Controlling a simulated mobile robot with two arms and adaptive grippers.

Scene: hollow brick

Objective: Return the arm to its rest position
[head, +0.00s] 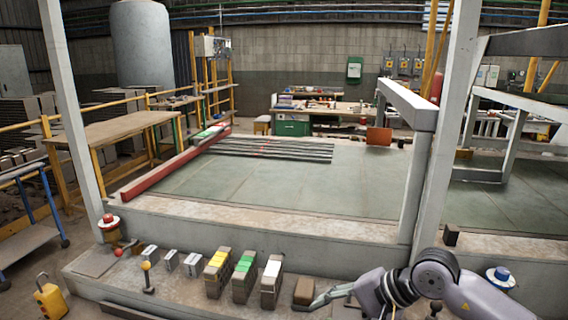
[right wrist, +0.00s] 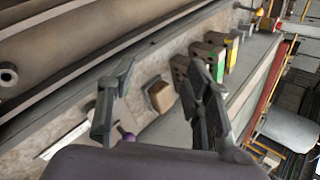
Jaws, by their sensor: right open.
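My right arm comes in from the lower right in the head view, low over the concrete ledge. Its gripper (head: 324,298) is just right of a brown brick (head: 303,292). In the right wrist view the gripper (right wrist: 156,72) is open, its two fingers apart. The brown brick (right wrist: 161,97) shows between the fingers, resting on the ledge; nothing is seen gripped. I cannot tell the exact gap between fingers and brick. My left gripper is in neither view.
Brick stacks with white (head: 272,269), green (head: 244,264) and yellow (head: 217,259) tops stand left of the brown brick. A yellow-knobbed lever (head: 147,267) and small grey blocks are further left. A blue-and-white button (head: 499,275) is at right. A post (head: 418,190) rises behind the arm.

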